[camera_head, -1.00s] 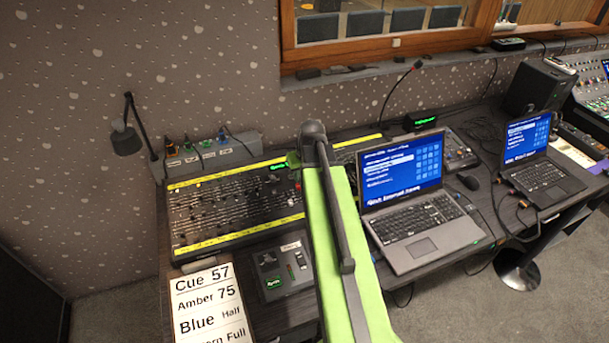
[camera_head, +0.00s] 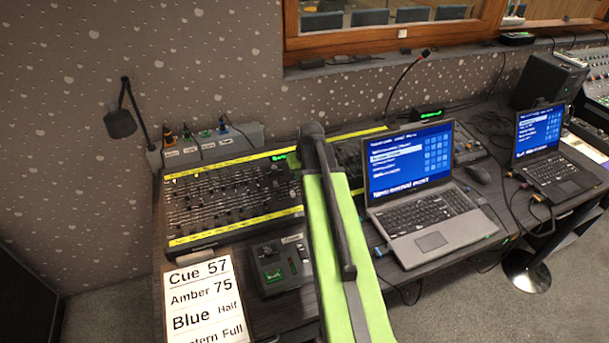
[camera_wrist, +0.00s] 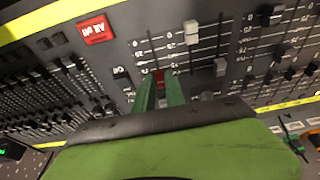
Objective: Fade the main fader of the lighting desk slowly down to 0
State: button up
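The lighting desk (camera_head: 235,198) stands on the table at the left in the head view, with rows of faders between yellow strips. In the wrist view its dark panel (camera_wrist: 112,63) fills the frame. A red fader cap (camera_wrist: 158,78) shows between the two green fingertips of my gripper (camera_wrist: 160,87). The fingers sit close on both sides of the cap and appear shut on it. The cap's lower part is hidden by the fingers. White scale marks run beside its slot. In the head view my arm hides the gripper.
A red "All off" button (camera_wrist: 95,29) lies left of the fingers. A white fader cap (camera_wrist: 191,32) and a grey one (camera_wrist: 220,67) are to the right. A small control box (camera_head: 281,265), a cue sheet (camera_head: 205,300) and a laptop (camera_head: 420,190) stand near the desk.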

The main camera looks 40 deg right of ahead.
grip_shut()
